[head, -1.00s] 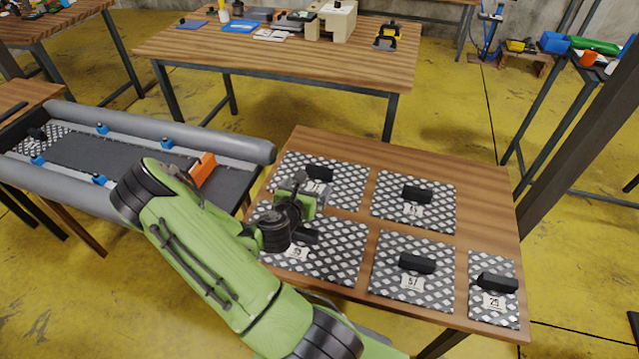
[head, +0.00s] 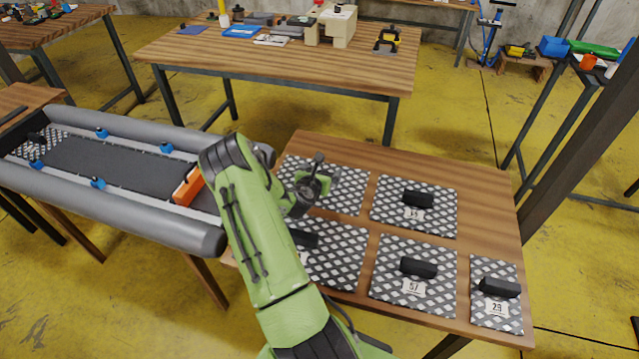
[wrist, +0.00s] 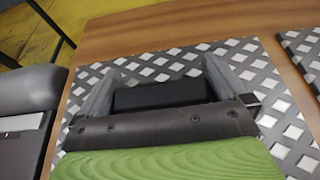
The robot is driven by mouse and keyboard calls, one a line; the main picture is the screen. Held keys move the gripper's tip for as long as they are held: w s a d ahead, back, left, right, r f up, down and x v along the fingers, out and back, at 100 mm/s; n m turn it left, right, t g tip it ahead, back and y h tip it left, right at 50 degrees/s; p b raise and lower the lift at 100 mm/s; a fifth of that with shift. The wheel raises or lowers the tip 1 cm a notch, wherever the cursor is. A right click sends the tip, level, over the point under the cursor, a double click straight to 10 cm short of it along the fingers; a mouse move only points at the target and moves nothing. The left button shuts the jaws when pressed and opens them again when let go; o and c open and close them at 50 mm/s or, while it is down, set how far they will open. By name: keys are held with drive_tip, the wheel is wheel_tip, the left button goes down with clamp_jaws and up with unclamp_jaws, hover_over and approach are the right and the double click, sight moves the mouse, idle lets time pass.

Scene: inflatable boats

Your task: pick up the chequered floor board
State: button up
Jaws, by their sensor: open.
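Several black-and-white chequered floor boards lie flat on a wooden table, each with a black block handle. My gripper (head: 322,180) is over the far-left board (head: 352,196), hiding its handle and label in the head view. In the wrist view, this board (wrist: 150,66) fills the middle, and its black handle (wrist: 160,93) shows between my open gripper's (wrist: 158,82) two grey fingers. Whether the fingers touch the handle cannot be told. The other boards are the far-right (head: 440,212), near-left (head: 340,262), near-middle (head: 440,290) and narrow right one (head: 495,315).
A grey inflatable boat (head: 130,210) with an orange block (head: 188,187) stands close left of the table (head: 400,160). A second table (head: 270,55) with tools is behind. A dark post (head: 575,155) rises at the right. Narrow wooden gaps separate the boards.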

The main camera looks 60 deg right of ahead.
drive_tip(key=shift+c, duration=0.5)
drive_tip(key=shift+r, duration=0.1)
drive_tip(key=c, duration=1)
wheel_tip(320, 180, up, 10)
drive_tip(key=p, duration=0.5)
drive_tip(key=w+a+n+t+y, duration=0.3)
drive_tip(key=w+a+n+t, duration=0.3)
drive_tip(key=w+a, duration=1.4)
drive_tip(key=a+n+t+y, duration=0.1)
drive_tip(key=a+n+y, duration=0.1)
drive_tip(key=a, duration=0.8)
drive_tip(key=a+r+n+t+y, duration=0.1)
drive_tip(key=a+n+t+y, duration=0.1)
drive_tip(key=a, duration=0.7)
drive_tip(key=a+n+t+y, duration=0.2)
drive_tip(key=a, duration=0.8)
drive_tip(key=shift+w+a+r+n, duration=0.15)
drive_tip(key=shift+w+a+n, duration=0.15)
drive_tip(key=shift+a+n, duration=0.1)
